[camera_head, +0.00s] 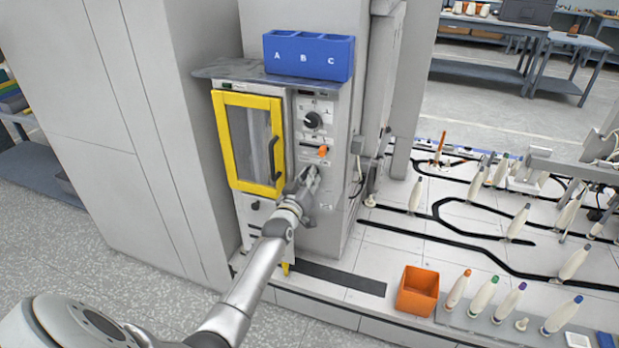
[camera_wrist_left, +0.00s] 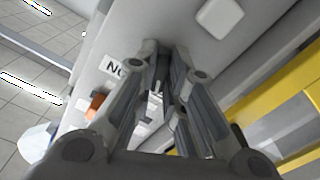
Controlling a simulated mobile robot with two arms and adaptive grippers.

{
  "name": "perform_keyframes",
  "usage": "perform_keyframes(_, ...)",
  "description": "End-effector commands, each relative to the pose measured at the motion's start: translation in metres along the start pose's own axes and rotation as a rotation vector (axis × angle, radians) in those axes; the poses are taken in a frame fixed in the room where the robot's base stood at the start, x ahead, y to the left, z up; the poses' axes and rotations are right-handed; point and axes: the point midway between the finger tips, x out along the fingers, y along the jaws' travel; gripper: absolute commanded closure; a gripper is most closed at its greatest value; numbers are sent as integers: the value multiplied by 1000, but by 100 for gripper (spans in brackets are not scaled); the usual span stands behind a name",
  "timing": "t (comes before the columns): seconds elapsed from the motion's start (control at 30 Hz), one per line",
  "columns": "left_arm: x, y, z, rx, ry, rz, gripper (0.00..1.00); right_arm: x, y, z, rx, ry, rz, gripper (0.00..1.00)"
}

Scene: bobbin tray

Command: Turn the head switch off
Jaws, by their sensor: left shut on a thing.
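The control panel (camera_head: 314,105) is on the front of the grey machine, right of its yellow-framed door (camera_head: 233,140). It has a black rotary knob (camera_head: 313,120) and an orange switch (camera_head: 322,151). My left gripper (camera_head: 310,174) is at the panel just below the orange switch. In the left wrist view my left gripper (camera_wrist_left: 158,88) is shut on a small pale metal piece, seemingly the head switch lever; the fingers hide most of it, so its position cannot be told. An orange part (camera_wrist_left: 95,104) shows beside the fingers there. My right gripper is not in view.
A blue bin marked A, B, C (camera_head: 308,56) sits on the machine's top shelf (camera_head: 225,70). At right is a white deck with black tracks (camera_head: 390,248), several bobbins and an orange box (camera_head: 417,290). A door handle (camera_head: 273,158) juts out left of my gripper.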

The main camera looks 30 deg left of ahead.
Motion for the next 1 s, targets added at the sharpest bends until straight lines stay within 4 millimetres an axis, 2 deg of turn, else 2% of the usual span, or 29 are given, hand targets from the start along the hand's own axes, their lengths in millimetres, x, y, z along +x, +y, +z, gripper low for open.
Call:
perform_keyframes(0.4,0,0,1,-241,-3,-1,100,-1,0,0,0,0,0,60)
perform_keyframes(1.0,0,0,2,-301,-3,-1,100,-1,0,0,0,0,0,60)
